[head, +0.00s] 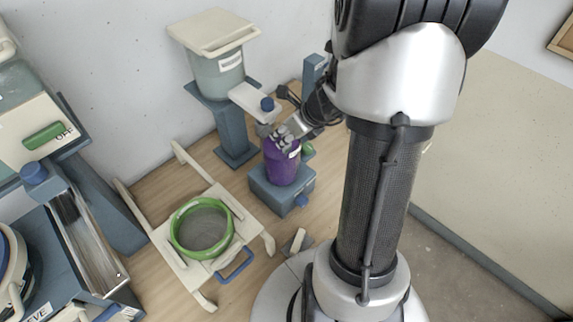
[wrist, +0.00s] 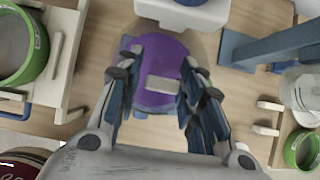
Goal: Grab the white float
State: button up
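The white float (wrist: 162,85) appears as a small pale rectangular block in the middle of the purple glaze (wrist: 155,62) in the wrist view. The glaze is in a clear-walled bucket (head: 281,165), which shows purple in the head view. My gripper (head: 283,138) is over the top of this bucket, pointing down. In the wrist view my gripper (wrist: 160,78) is open, with a finger on each side of the float and gaps between. I cannot tell how deep the fingertips are. The float is hidden in the head view.
The bucket stands on a blue-grey block (head: 282,194). A tall bucket with a pale spout (head: 255,102) stands close behind. A green-rimmed sieve (head: 202,228) rests on a cream frame (head: 160,238) at left. A small pale-headed tool (head: 294,243) lies in front.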

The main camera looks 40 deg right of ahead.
grip_shut()
dwell(0.4)
